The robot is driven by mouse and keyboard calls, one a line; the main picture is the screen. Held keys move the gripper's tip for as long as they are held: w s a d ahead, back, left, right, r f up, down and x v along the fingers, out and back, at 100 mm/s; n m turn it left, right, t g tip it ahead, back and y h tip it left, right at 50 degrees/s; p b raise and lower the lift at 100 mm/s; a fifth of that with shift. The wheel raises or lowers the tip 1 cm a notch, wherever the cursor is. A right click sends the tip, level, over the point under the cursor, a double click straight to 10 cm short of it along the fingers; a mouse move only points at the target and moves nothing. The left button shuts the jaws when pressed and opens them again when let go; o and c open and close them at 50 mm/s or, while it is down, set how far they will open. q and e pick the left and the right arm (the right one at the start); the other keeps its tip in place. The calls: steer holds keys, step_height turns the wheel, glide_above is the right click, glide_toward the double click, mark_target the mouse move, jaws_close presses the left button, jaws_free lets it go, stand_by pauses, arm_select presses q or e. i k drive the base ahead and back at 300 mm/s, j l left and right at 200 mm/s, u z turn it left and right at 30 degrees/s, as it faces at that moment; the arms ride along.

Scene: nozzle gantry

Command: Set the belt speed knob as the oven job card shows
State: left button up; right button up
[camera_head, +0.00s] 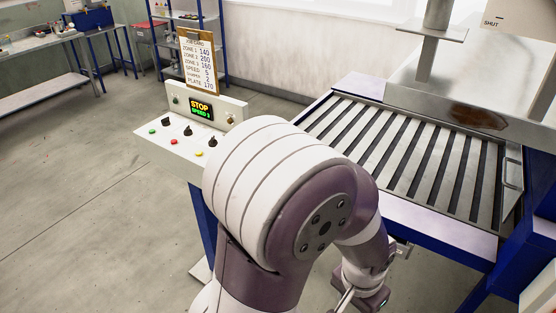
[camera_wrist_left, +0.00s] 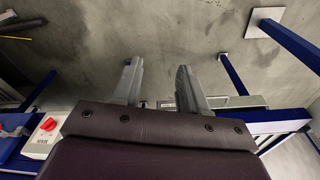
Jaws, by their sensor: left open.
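The job card (camera_head: 198,63) stands on a clipboard behind the control panel (camera_head: 236,108). It reads zone 1 140, zone 2 200, zone 3 160, speed 5 and plate 170; one line is too small to read surely. The panel display (camera_head: 201,109) shows STOP and SPEED 3. Several black knobs, such as the left one (camera_head: 166,121), the middle one (camera_head: 187,130) and the right one (camera_head: 212,141), sit on the panel; I cannot tell which sets belt speed. My left gripper (camera_wrist_left: 158,68) is open and empty above the floor, away from the knobs. My right gripper is not in view.
Green (camera_head: 152,131), red (camera_head: 174,141) and yellow (camera_head: 199,154) buttons line the panel front. The slatted belt (camera_head: 400,150) lies right of the panel. My arm's elbow covers the panel's right end. A red switch on a white box (camera_wrist_left: 47,125) shows in the wrist view.

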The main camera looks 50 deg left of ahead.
mark_target(165, 122)
steer(key=u, duration=2.3)
